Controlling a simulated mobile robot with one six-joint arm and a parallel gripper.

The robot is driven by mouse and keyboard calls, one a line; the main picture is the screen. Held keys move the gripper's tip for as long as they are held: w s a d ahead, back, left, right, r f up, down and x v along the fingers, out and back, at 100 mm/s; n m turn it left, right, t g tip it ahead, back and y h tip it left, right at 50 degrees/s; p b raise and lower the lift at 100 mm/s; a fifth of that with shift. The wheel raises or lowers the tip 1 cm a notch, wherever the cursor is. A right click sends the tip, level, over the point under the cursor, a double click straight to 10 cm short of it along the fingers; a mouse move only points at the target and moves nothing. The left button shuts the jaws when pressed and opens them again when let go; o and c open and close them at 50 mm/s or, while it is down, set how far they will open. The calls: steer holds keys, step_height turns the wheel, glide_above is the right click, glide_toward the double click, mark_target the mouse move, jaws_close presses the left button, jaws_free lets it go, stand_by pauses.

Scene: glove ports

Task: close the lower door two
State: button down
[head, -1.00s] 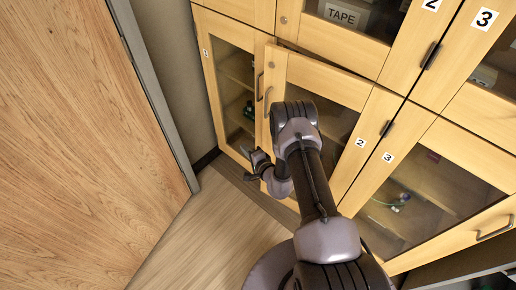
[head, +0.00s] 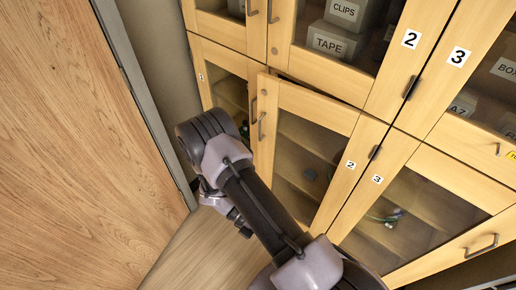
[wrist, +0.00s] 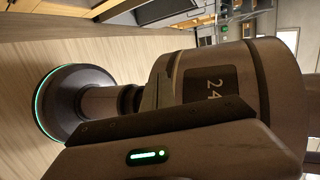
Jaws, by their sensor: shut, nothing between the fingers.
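Lower door two (head: 352,190) is a light wood frame around a glass pane, with a number 2 label at its right side. Its left edge, with the metal handle (head: 262,125), stands out from the cabinet front. A dark gap shows along its top, so it is ajar. Its lower part is hidden behind my arm. My gripper (head: 241,224) is low, in front of the cabinet and left of the door's lower part. It is shut and empty, and looks apart from the door. The wrist view shows mostly my own body, not the door.
Lower door one (head: 206,80) is to the left and lower door three (head: 395,185) to the right; both look closed. Upper cabinets hold labelled boxes (head: 333,40). A large wooden door (head: 80,140) stands at the left. Some floor (head: 185,250) is clear between.

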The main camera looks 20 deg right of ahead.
steer(key=w+d+n+t+h, duration=0.4)
steer(key=w+n+t, duration=0.2)
steer(key=w, duration=0.4)
steer(key=n+t+p, duration=0.1)
steer(key=n+t, duration=1.1)
steer(key=t, duration=0.1)
glide_toward(264, 146)
steer(key=shift+y, duration=0.3)
steer(key=b+x, duration=0.4)
steer(key=x, duration=0.1)
steer(key=shift+w+d+f, duration=0.1)
steer(key=shift+d, duration=0.25)
steer(key=shift+w+d, duration=0.25)
steer(key=shift+d, duration=0.05)
steer(key=shift+b, duration=0.35)
